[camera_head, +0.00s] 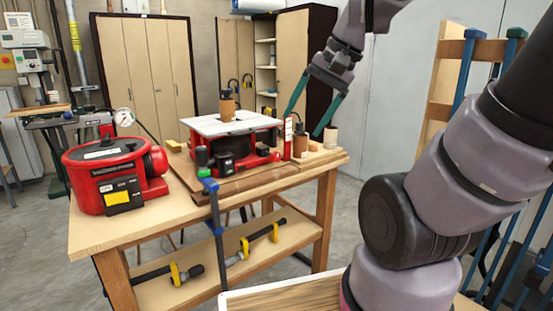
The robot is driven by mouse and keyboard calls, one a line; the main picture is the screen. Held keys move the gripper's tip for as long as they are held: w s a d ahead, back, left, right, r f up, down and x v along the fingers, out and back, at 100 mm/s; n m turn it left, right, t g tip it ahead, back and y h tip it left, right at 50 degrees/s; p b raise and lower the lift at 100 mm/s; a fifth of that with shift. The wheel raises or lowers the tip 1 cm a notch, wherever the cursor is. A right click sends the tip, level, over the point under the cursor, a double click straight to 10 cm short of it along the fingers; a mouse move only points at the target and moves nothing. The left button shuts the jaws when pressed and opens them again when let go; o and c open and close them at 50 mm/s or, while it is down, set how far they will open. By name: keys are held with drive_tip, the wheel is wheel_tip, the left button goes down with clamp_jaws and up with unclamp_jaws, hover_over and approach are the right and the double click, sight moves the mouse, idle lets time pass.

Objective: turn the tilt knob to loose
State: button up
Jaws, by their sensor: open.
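The red benchtop sander (262,150) with a pale square table (205,125) stands on the workbench, and a brown sanding drum (227,108) rises through its top. A tilt knob cannot be made out with certainty; dark parts (226,164) on the machine's front are too small to tell apart. My gripper (304,125) has two teal fingers spread wide, pointing down. In the picture it lies just right of the sander, with the fingertips around the red and white bottle and spare drums. The gap between the fingers looks empty. Its exact height and depth cannot be told.
A red round machine (104,172) with a gauge stands at the bench's left. A red and white bottle (288,139) and spare drums (300,147) stand right of the sander. A clamp (212,200) grips the bench's front edge. A white-rimmed tray (285,294) lies in front.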

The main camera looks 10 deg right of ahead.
drive_tip(key=w+a+f+m+g+y, duration=0.3)
drive_tip(key=w+a+f+m+y, duration=0.35)
drive_tip(key=a+m+y, duration=0.35)
drive_tip(key=m+t+h, duration=0.7)
drive_tip(key=m+t, duration=0.8)
drive_tip(key=m, duration=1.1)
approach(277, 158)
drive_tip(key=x, duration=1)
drive_tip(key=shift+w+a, duration=0.1)
drive_tip(key=shift+w, duration=0.3)
clamp_jaws()
